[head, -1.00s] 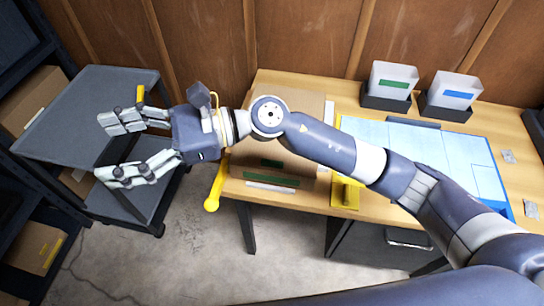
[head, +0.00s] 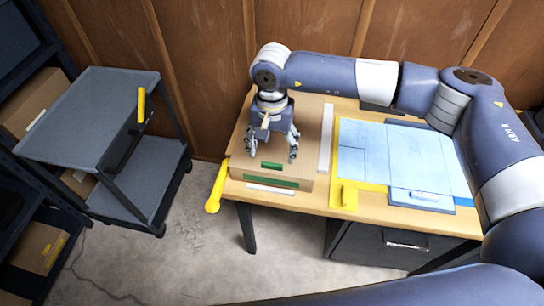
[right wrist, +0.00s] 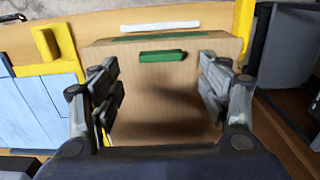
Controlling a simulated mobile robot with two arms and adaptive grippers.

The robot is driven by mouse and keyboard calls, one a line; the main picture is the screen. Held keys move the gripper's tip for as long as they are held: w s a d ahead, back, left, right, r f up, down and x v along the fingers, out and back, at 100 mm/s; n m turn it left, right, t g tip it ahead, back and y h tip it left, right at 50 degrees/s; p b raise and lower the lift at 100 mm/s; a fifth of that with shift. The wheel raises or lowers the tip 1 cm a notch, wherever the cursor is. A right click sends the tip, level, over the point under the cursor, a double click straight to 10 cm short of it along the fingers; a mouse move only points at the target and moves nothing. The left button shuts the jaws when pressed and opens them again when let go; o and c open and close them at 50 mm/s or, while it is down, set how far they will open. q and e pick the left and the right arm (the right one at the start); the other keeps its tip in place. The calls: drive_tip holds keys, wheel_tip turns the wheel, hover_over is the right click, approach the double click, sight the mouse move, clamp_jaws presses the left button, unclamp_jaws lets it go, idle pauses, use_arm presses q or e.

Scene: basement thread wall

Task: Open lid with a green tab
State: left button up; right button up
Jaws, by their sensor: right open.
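A brown cardboard box (head: 311,118) sits on the left end of the wooden table. Its flat lid has a green tab (head: 271,166) near the front edge, and a green strip (head: 271,181) runs along the front side below it. The lid lies flat and looks shut. My right gripper (head: 271,153) points down above the lid, open and empty. In the right wrist view the green tab (right wrist: 161,56) lies ahead between the open fingers, apart from both. The left gripper is not in view.
Blue sheets (head: 390,152) with a yellow edge lie right of the box. A yellow handle (head: 216,188) sticks out at the table's front left corner. A grey cart (head: 85,112) stands to the left, with open floor between.

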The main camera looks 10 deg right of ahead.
sight(272, 164)
drive_tip(key=shift+f+p, duration=0.6)
drive_tip(key=shift+f, duration=2.2)
drive_tip(key=c, duration=1.5)
drive_tip(key=shift+g, duration=0.6)
drive_tip(key=w+r, duration=0.2)
drive_tip(key=r, duration=0.4)
drive_tip(key=w+d+r+b, duration=0.1)
drive_tip(key=w+r, duration=0.1)
drive_tip(key=r, duration=0.4)
drive_tip(key=w+d+r+b, duration=0.1)
drive_tip(key=w+r, duration=0.1)
drive_tip(key=r, duration=0.3)
drive_tip(key=shift+w+d+r, duration=0.15)
drive_tip(key=shift+w+r, duration=0.25)
drive_tip(key=shift+w+d+r, duration=0.15)
drive_tip(key=shift+w+r, duration=0.3)
drive_tip(key=shift+c, duration=0.2)
